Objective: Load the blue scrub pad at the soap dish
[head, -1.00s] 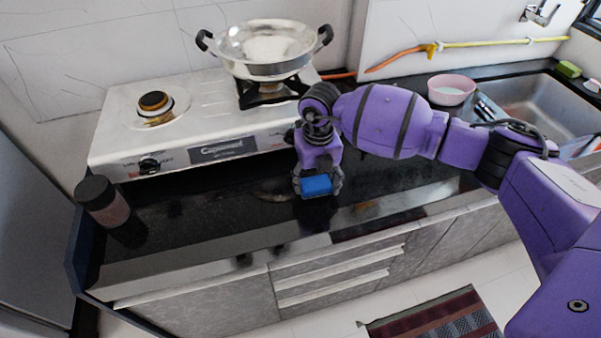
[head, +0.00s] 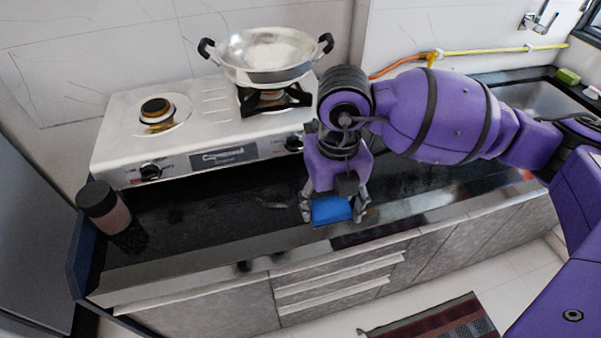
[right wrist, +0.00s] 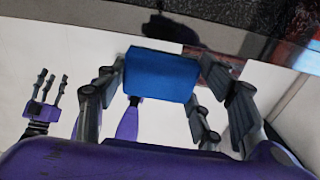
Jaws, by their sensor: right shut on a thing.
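My right gripper (head: 334,212) is shut on the blue scrub pad (head: 331,210) and holds it above the front edge of the black counter. In the right wrist view the blue pad (right wrist: 161,75) sits between the dark fingers, its broad face toward the camera. A small green block (head: 568,76) and a pale pink thing (head: 591,92) lie at the far right beyond the sink; I cannot tell whether either is the soap dish. My left gripper (right wrist: 50,85) shows small at the left of the right wrist view, its fingers apart and empty.
A dark-lidded jar (head: 104,208) is at the counter's left end. The sink (head: 535,98) is at the right, partly behind my right arm. The counter between jar and gripper is clear.

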